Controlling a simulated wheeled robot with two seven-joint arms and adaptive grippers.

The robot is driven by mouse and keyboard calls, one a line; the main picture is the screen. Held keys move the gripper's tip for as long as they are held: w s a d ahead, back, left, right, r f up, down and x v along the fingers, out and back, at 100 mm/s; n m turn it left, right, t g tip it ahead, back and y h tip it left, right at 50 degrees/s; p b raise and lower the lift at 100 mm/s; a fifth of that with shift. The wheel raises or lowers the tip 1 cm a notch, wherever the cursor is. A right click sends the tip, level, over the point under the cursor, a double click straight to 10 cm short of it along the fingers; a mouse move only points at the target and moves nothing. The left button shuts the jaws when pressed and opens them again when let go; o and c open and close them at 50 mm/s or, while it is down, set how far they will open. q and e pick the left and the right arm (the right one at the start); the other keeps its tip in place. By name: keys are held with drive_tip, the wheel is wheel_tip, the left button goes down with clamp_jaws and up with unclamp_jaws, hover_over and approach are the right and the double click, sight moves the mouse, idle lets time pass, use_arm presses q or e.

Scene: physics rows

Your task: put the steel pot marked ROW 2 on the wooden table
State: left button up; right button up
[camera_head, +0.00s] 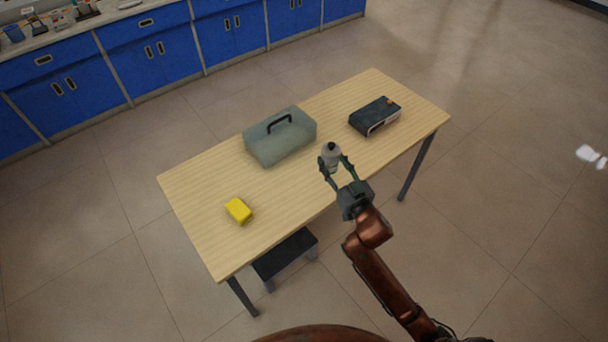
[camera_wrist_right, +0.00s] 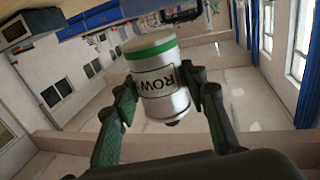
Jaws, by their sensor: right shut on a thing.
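The steel pot (camera_head: 331,153) is a small pale cylinder with a dark knob on top. In the right wrist view the pot (camera_wrist_right: 163,100) appears knob down, with a green band and a label reading ROW; the number is hidden by a finger. My right gripper (camera_head: 338,166) is shut on the pot, one finger on each side. In the head view the pot appears over the front part of the wooden table (camera_head: 195,205); I cannot tell whether it touches the top. My left gripper is not in view.
A grey-green case with a handle (camera_head: 280,137) stands behind and left of the pot. A black box (camera_head: 375,116) lies to the right, and a yellow block (camera_head: 238,210) to the left. A dark stool (camera_head: 285,254) is partly under the front edge. Bare tabletop lies between these things.

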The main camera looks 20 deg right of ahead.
drive_tip(key=shift+w+a+f+b, duration=0.2)
drive_tip(key=shift+a+f, duration=0.2)
drive_tip(key=shift+a, duration=0.2)
drive_tip(key=shift+w+a+f+b, duration=0.15)
drive_tip(key=shift+a+f, duration=0.2)
drive_tip(key=shift+a, duration=0.2)
drive_tip(key=a+f+b, duration=0.1)
drive_tip(key=a, duration=0.1)
drive_tip(key=w+a+f+b, duration=0.1)
drive_tip(key=a+f, duration=0.1)
drive_tip(key=a+f+b, duration=0.1)
drive_tip(key=a+f, duration=0.1)
drive_tip(key=shift+w+f, duration=0.2)
drive_tip(key=shift+w, duration=0.05)
drive_tip(key=shift+w+a+f+b, duration=0.1)
drive_tip(key=shift+a+f+b, duration=0.2)
drive_tip(key=shift+f+b, duration=0.1)
drive_tip(key=f, duration=0.1)
drive_tip(key=f+b, duration=0.2)
drive_tip(key=shift+a+f, duration=0.2)
drive_tip(key=shift+a, duration=0.05)
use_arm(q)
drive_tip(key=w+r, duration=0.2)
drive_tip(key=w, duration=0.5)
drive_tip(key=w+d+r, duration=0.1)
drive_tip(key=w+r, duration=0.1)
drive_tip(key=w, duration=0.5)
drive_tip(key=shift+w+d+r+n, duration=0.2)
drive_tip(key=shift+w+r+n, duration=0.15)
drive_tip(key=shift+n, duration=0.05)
